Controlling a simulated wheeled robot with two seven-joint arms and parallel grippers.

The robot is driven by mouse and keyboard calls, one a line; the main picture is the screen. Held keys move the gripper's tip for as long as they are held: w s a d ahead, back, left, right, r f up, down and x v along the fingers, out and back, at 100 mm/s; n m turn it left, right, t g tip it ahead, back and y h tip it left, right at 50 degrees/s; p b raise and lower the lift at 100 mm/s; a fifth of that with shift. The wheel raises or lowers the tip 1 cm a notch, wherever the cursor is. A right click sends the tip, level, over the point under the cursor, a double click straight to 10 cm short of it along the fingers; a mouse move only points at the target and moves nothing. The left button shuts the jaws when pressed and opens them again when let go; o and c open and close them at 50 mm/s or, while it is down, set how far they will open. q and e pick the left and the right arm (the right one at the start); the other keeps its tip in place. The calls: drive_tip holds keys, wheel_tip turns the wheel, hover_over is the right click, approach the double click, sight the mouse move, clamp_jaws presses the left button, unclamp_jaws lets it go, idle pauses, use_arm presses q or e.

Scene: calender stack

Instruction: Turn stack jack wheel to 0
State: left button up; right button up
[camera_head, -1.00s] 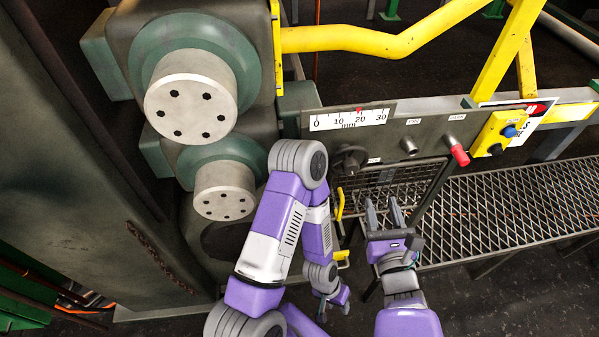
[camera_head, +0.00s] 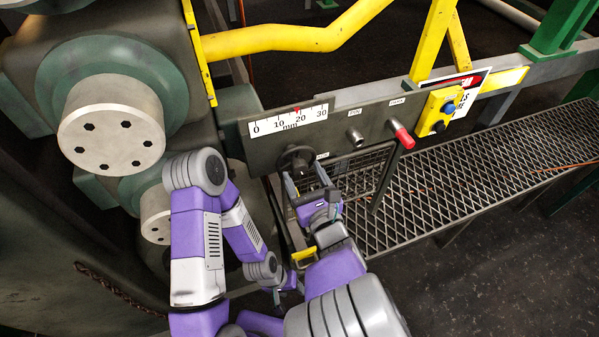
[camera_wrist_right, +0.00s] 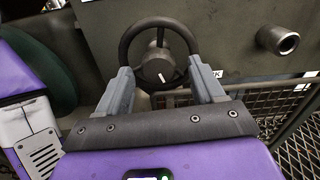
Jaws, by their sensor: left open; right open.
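The stack jack wheel (camera_head: 296,155) is a black handwheel on the grey panel, below the white mm scale (camera_head: 290,120). The scale's red pointer stands a little short of 20. My right gripper (camera_head: 304,173) is open just in front of the wheel. In the right wrist view the wheel (camera_wrist_right: 158,22) lies ahead, with the open fingers (camera_wrist_right: 160,70) on either side of its lower part. I cannot tell whether they touch it. The hub has a white mark pointing down and slightly right. My left gripper (camera_head: 278,298) is low, away from the panel, and open.
Right of the wheel are a metal knob (camera_head: 355,138), a red-tipped handle (camera_head: 402,137) and a yellow button box (camera_head: 440,112). A mesh guard (camera_head: 355,175) lies below the panel. Large flanged rollers (camera_head: 112,138) stand left. A grated walkway (camera_head: 480,185) runs right.

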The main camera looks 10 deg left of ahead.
drive_tip(key=shift+s, duration=0.1)
drive_tip(key=c, duration=1.1)
drive_tip(key=shift+o, duration=0.2)
drive_tip(key=shift+m, duration=0.3)
drive_tip(key=shift+m, duration=3.1)
drive_tip(key=shift+a, duration=0.1)
drive_tip(key=o, duration=1.1)
drive_tip(key=shift+c, duration=0.2)
